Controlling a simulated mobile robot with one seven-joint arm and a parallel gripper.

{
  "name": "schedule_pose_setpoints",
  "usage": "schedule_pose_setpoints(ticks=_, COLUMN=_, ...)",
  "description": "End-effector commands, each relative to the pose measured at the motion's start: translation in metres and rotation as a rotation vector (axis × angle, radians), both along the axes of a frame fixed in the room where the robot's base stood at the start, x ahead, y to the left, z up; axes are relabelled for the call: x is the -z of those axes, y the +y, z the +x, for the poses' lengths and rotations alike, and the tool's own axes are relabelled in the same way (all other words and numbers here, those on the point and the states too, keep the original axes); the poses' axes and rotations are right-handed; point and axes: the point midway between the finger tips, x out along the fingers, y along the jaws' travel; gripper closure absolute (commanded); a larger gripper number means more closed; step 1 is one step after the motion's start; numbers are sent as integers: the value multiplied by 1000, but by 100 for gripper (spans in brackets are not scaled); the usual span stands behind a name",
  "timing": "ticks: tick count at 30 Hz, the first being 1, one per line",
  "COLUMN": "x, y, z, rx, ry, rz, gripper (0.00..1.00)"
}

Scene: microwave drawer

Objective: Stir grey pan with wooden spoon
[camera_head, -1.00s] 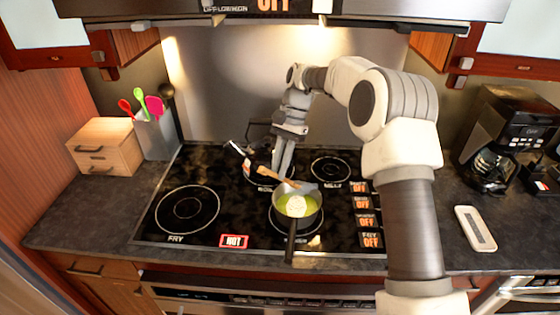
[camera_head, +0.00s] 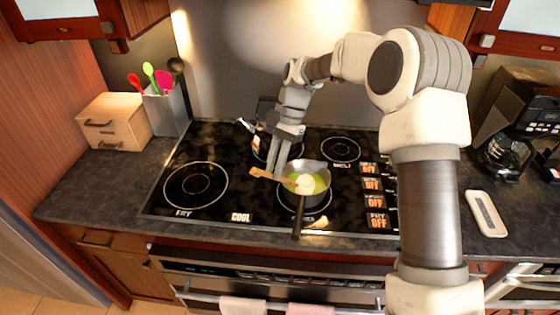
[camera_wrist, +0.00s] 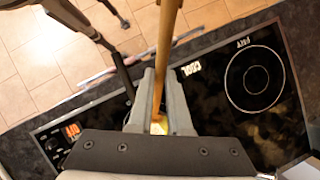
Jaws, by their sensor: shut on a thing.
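The grey pan (camera_head: 325,172) sits on the front right burner, its dark handle pointing to the front. It holds yellow-green contents with a pale lump. My gripper (camera_head: 277,171) is just left of the pan, fingers pointing down, shut on the wooden spoon (camera_head: 259,173). The spoon slants from the left of my fingers over the pan's left rim, one end inside the pan. In the wrist view the spoon (camera_wrist: 168,35) runs between my fingertips (camera_wrist: 160,80). My gripper hides most of the pan there.
Another pot (camera_head: 262,146) stands behind my gripper on a back burner. The front left burner (camera_head: 196,185) is bare. A utensil holder (camera_head: 167,110) and a wooden box (camera_head: 114,122) stand at left. A coffee maker (camera_head: 515,125) and a white spoon rest (camera_head: 486,214) are at right.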

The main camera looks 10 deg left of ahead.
Motion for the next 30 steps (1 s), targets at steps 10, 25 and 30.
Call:
schedule_pose_setpoints(ticks=10, x=23, y=-5, z=8, rx=1, ry=1, rz=0, gripper=100)
schedule_pose_setpoints(ticks=25, x=57, y=-20, z=35, rx=0, ry=2, rz=-1, gripper=100)
schedule_pose_setpoints(ticks=30, x=68, y=-25, z=43, rx=0, ry=2, rz=0, gripper=100)
